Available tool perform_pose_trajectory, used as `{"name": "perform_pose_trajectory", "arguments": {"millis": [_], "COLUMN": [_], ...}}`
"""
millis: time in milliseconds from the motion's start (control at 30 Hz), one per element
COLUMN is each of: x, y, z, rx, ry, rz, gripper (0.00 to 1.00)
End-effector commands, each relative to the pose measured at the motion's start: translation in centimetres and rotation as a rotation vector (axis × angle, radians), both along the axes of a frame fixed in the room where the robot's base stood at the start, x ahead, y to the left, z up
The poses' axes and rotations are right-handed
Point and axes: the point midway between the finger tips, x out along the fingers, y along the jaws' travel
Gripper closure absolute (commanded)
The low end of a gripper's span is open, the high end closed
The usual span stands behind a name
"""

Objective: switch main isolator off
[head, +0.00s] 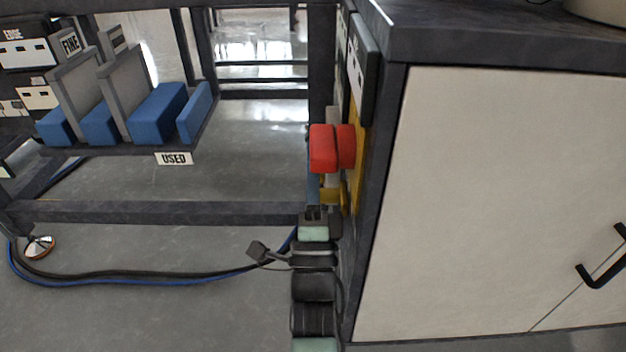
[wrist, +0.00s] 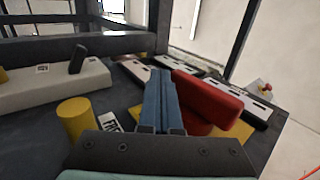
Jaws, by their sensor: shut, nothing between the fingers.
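The main isolator is a red rotary handle (head: 322,149) on a yellow plate (head: 360,165), fixed to the dark side of the cabinet. The handle bar looks upright in the head view. In the wrist view the red handle (wrist: 208,98) is just right of my fingers, with part of the yellow plate (wrist: 238,132) beside it. My gripper (wrist: 160,92) has blue fingers pressed together with nothing between them. In the head view my gripper (head: 313,182) is just below the handle and partly overlaps it. I cannot tell whether the fingers touch the handle.
A yellow cylinder (wrist: 75,118) stands out left of my fingers in the wrist view. The pale cabinet door (head: 490,200) fills the right. A rack with blue blocks (head: 157,112) and a "USED" label (head: 174,158) is at left. A cable (head: 130,278) lies on the floor.

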Motion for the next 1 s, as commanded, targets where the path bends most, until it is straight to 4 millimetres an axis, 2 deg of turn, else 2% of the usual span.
{"name": "perform_pose_trajectory", "arguments": {"millis": [367, 467, 800, 1000], "x": [-0.6, -1.6, -7.5, -9.7], "y": [0.0, 0.0, 0.0, 0.0], "z": [-0.4, -1.2, -5.6, -7.4], "rx": [0.0, 0.0, 0.0, 0.0], "ry": [0.002, 0.005, 0.007, 0.003], "rz": [0.0, 0.0, 0.0, 0.0], "gripper": [1.0, 1.0, 1.0, 1.0]}}
